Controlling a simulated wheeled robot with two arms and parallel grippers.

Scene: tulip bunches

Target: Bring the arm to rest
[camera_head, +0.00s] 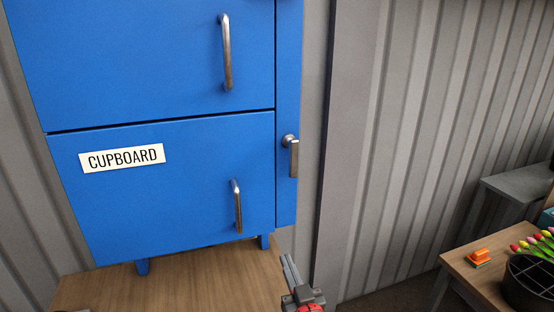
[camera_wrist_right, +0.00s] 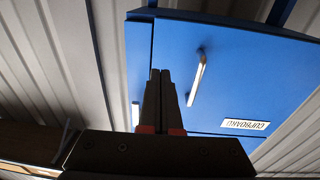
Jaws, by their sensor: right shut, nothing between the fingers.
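My right gripper (camera_head: 290,268) shows at the bottom of the head view, in front of the right end of the wooden surface below the blue cupboard (camera_head: 150,215). Its fingers are together and empty. In the right wrist view the closed fingers (camera_wrist_right: 160,75) point toward the cupboard (camera_wrist_right: 240,70), which appears upside down there. The fingers appear apart from the cupboard and its handles. My left gripper is not in view.
The cupboard doors are shut, with metal handles (camera_head: 238,205) sticking out. A wooden top (camera_head: 170,285) lies under it. At right, a table (camera_head: 462,265) holds an orange item (camera_head: 480,257), tulips (camera_head: 535,245) and a black round container (camera_head: 530,285). Corrugated walls stand behind.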

